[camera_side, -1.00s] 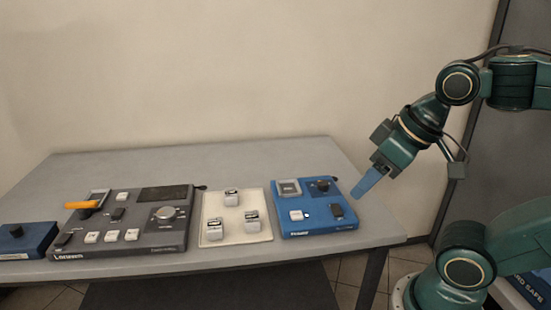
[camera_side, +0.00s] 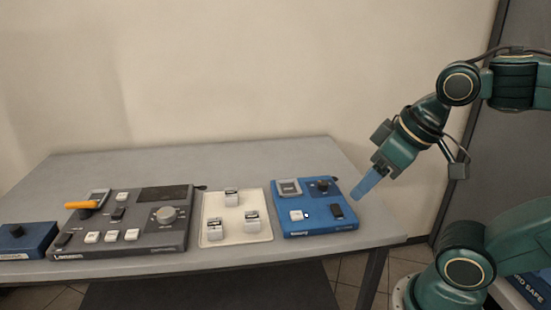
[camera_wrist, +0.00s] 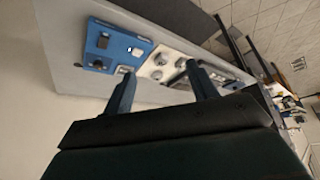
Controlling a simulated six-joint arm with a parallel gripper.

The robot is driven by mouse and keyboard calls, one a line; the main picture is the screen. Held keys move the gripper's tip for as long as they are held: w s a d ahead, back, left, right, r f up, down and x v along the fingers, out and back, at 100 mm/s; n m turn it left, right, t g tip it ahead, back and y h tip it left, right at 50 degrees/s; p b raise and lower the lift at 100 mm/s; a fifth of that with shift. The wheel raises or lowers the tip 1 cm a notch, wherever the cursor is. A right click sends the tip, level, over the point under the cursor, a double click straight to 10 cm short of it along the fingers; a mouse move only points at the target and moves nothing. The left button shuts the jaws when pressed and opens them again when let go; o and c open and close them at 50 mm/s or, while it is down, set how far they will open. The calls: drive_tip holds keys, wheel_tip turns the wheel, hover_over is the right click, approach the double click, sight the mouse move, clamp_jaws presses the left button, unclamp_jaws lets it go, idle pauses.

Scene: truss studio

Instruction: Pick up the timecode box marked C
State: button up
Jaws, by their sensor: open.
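Three small white timecode boxes with dark-marked tops sit apart on a cream tray (camera_side: 238,212): a rear box (camera_side: 231,198), a front left box (camera_side: 214,229) and a front right box (camera_side: 251,222). Their letters are too small to read, so I cannot tell which is C. My gripper (camera_side: 366,186) is above the table's right end, to the right of the tray and the blue device. In the wrist view my gripper (camera_wrist: 163,82) shows two separated fingers with nothing between them. The tray (camera_wrist: 165,62) lies beyond the fingertips there, partly hidden by a finger.
A blue device (camera_side: 315,226) stands between the tray and my gripper. A dark grey console (camera_side: 120,249) with an orange-handled item (camera_side: 82,205) is left of the tray. A smaller blue box (camera_side: 25,240) is at far left. The table's rear strip (camera_side: 200,160) is clear.

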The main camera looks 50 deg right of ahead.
drive_tip(key=w+r+n+g, duration=0.1)
drive_tip(key=w+r+n, duration=0.15)
drive_tip(key=w, duration=0.65)
drive_tip(key=n+g, duration=0.5)
drive_tip(key=n, duration=0.2)
hover_over(214, 224)
wheel_tip(214, 224, down, 13)
drive_tip(key=shift+f, duration=0.2)
drive_tip(key=shift+f, duration=0.1)
drive_tip(key=shift+f, duration=4.25)
